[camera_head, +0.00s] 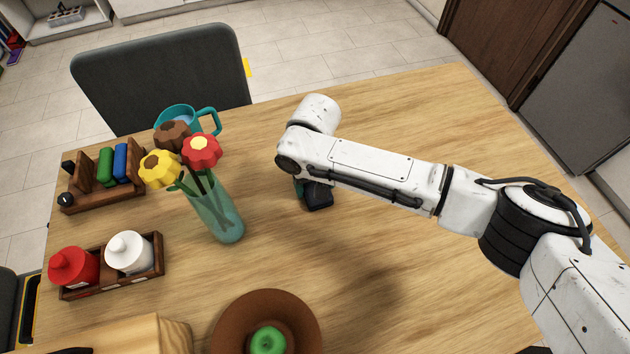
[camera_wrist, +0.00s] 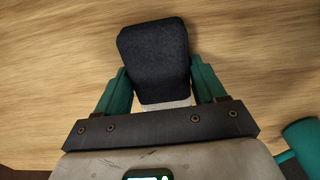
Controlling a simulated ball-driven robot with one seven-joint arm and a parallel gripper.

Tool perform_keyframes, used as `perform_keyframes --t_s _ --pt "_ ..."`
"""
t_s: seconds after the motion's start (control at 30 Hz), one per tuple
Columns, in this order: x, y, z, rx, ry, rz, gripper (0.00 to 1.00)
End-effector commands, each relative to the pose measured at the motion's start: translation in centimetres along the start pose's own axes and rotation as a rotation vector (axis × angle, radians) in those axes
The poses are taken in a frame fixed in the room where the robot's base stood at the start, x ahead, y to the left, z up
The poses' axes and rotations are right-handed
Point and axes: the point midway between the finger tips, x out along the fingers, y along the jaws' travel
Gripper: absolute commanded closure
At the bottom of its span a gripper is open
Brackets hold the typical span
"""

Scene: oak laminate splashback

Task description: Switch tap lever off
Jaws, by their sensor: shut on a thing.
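No tap or tap lever shows in either view. My gripper (camera_wrist: 160,85) has its teal fingers on both sides of a dark, rounded block (camera_wrist: 153,55) with a pale lower part, and is shut on it. In the head view the dark block (camera_head: 318,195) is below the end of my arm, over the middle of the wooden table. I cannot tell whether it touches the table. My arm hides most of the gripper there.
On the table (camera_head: 440,120) are a flower vase (camera_head: 222,222), a teal mug (camera_head: 208,122), a rack (camera_head: 100,185), a bottle tray (camera_head: 150,270) and a brown bowl (camera_head: 235,315) holding a green item (camera_head: 268,341). A grey chair (camera_head: 165,75) stands behind. The table's far right is clear.

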Motion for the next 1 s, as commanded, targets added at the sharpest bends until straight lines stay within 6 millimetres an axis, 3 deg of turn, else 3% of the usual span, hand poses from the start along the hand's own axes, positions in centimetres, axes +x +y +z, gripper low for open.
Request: perform_keyframes --t_s 0.13,0.17,0.4,0.77,1.0 --pt "0.3 0.0 0.0 0.000 -0.001 -0.001 0.65" --pt "0.2 0.0 0.0 0.000 -0.001 0.000 0.27" --pt "0.2 0.0 0.0 0.000 0.000 0.000 0.05" --pt "-0.5 0.0 0.0 0.000 0.000 -0.001 0.05" --pt "-4.8 -0.1 0.0 -0.001 0.002 -0.004 0.05"
